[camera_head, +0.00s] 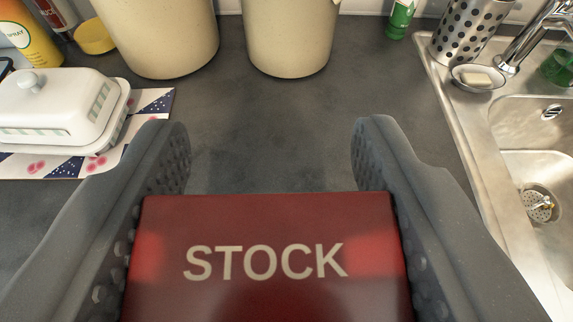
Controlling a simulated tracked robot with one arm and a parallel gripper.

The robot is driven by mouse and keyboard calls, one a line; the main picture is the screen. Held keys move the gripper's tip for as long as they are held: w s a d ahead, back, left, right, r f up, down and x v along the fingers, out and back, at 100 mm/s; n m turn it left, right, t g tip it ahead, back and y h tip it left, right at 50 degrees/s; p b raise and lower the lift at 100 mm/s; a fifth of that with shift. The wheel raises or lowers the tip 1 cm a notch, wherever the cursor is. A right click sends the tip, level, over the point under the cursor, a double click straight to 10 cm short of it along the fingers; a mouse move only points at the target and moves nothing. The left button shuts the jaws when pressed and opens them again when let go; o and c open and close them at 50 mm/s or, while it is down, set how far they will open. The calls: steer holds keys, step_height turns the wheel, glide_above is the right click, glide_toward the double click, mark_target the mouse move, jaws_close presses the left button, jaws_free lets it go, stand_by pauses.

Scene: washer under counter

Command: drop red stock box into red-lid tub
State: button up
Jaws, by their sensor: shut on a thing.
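The red stock box (265,230), with "STOCK" in pale letters, is at the bottom middle of the view. My gripper (270,150) is shut on it, with one grey finger against each side. The box is held above the dark counter, and its lower part is cut off by the frame. Two cream tubs, one at the back left (160,35) and one at the back middle (288,35), stand beyond the gripper. Their tops are out of frame. No red lid shows, so I cannot tell which is the red-lid tub.
A white butter dish (60,105) sits on a patterned mat (150,103) at left. Spray bottles (28,35) and a yellow lid (95,37) are behind it. At right are a steel sink (510,125), soap dish (478,78) and cutlery holder (462,35). The middle counter (265,115) is clear.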

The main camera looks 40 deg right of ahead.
step_height(320, 180, down, 8)
steer(key=shift+f, duration=0.25)
stand_by(0.4)
steer(key=o, duration=1.1)
steer(key=shift+r, duration=3.55)
steer(key=shift+f, duration=0.1)
